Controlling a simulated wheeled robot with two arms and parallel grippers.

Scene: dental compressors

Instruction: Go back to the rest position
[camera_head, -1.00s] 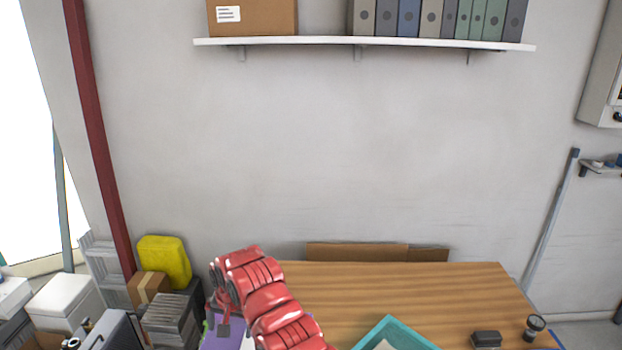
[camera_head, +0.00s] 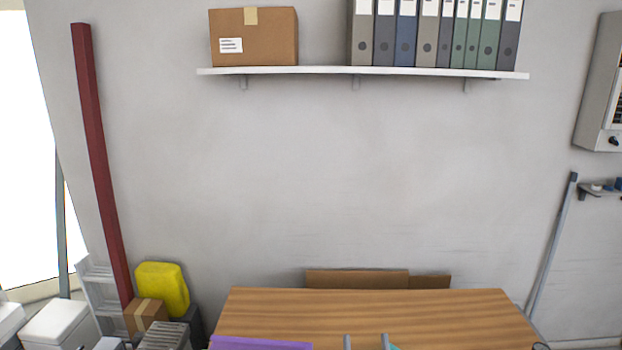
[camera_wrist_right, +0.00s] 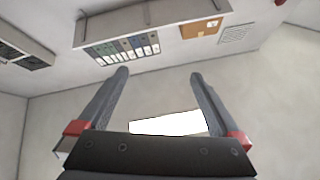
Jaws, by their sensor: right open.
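My right gripper (camera_head: 366,342) shows only as two grey fingertips at the bottom edge of the head view, in front of the table. In the right wrist view, the same gripper (camera_wrist_right: 158,78) is open, with its two grey fingers wide apart and nothing between them. The right wrist camera looks at the walls and the binder shelf, seen tilted. My left gripper is not in view.
A wooden table (camera_head: 370,312) stands against the wall, with a purple item (camera_head: 260,343) at its front left. A white shelf (camera_head: 320,72) holds a cardboard box (camera_head: 254,38) and several binders (camera_head: 435,35). A yellow canister (camera_head: 162,287) stands left of the table.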

